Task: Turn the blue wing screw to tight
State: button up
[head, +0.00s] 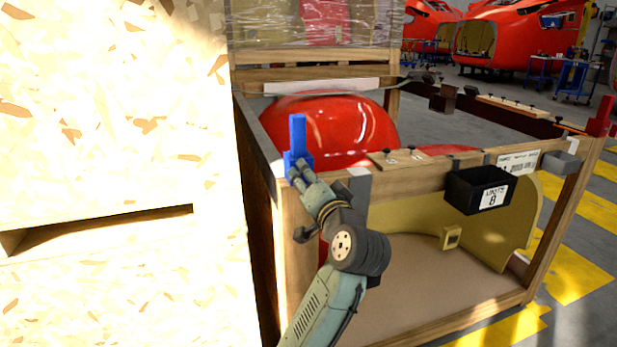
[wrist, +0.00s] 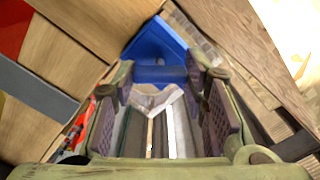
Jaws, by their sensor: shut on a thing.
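The blue wing screw (head: 298,140) stands at the near left corner of the wooden crate, with an upright blue part above a wider blue base. My gripper (head: 296,170) reaches up to it from below and in front. In the wrist view the blue wing screw (wrist: 157,52) lies at the far end of my gripper (wrist: 160,95), between the two dark finger pads. My gripper is shut on it. The fingers hide part of the screw, and its thread cannot be seen.
The wooden crate (head: 420,187) holds a red nosecone (head: 330,128). A black box (head: 480,190) hangs on the crate's front rail. A red piece (head: 601,117) stands at the far right corner. A large chipboard panel (head: 110,120) stands close on the left.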

jog(key=shift+m+p, duration=1.15)
jog(key=shift+m, duration=3.05)
jog(key=o, duration=1.2)
jog(key=shift+c, duration=0.2)
jog(key=v, duration=1.2)
